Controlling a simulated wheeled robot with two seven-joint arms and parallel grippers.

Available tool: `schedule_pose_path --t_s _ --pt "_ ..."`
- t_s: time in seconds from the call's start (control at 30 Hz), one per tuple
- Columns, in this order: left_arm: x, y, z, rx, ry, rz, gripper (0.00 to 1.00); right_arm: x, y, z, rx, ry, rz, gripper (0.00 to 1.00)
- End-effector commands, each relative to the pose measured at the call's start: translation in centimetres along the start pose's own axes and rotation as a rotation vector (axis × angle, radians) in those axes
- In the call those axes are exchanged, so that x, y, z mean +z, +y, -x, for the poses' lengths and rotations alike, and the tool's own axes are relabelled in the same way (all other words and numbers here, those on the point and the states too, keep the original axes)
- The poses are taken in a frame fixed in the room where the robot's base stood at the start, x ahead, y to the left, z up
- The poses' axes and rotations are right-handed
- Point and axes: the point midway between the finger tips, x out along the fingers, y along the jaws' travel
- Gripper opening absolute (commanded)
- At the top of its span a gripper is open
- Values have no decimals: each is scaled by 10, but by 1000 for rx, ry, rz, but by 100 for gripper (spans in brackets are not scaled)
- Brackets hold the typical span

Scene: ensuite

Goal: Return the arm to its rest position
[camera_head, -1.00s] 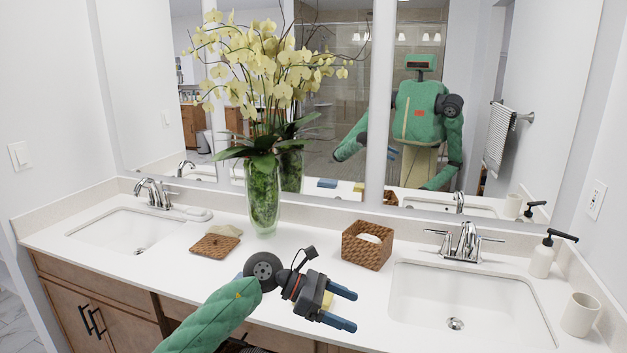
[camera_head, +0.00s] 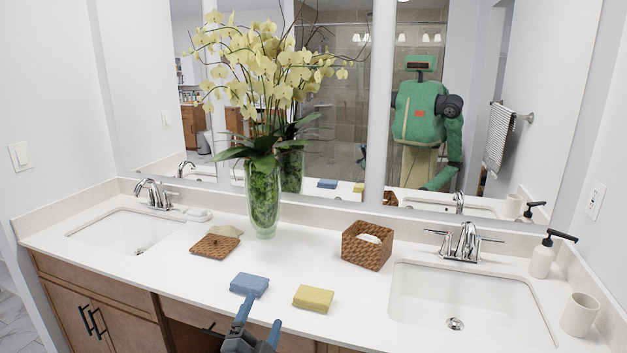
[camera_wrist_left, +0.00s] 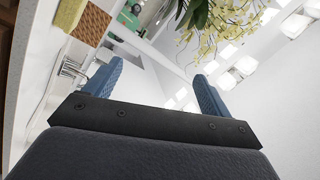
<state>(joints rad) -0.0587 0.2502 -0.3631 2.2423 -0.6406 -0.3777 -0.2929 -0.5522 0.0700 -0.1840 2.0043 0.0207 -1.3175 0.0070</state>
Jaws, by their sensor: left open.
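My left gripper (camera_head: 258,335) is at the bottom middle of the head view, low at the counter's front edge, with its blue fingers apart and nothing between them. In the left wrist view the two blue fingers (camera_wrist_left: 155,88) are spread wide and empty, pointing toward the mirror and flowers. Most of the left arm is out of the head view. My right gripper is not seen directly in either view.
On the white counter (camera_head: 190,275) lie a blue sponge (camera_head: 249,285) and a yellow sponge (camera_head: 313,298), side by side.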

Motion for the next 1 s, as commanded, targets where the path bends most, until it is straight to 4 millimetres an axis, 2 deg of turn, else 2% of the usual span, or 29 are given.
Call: schedule_pose_path --t_s 0.1,0.2,0.27,0.4,0.5,0.6,0.8,1.0 --pt "43 24 39 102 -218 163 83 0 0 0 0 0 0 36" --pt "75 46 79 192 -402 295 83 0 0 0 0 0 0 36" --pt "91 60 106 247 -512 371 83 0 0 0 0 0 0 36" --pt "117 91 178 382 -768 532 83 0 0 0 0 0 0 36" --pt "125 107 225 468 -921 620 83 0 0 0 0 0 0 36" --pt "127 116 261 531 -1034 680 83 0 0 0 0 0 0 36" --pt "125 127 315 626 -1195 757 83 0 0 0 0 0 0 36" --pt "119 132 356 700 -1316 807 83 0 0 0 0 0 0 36"
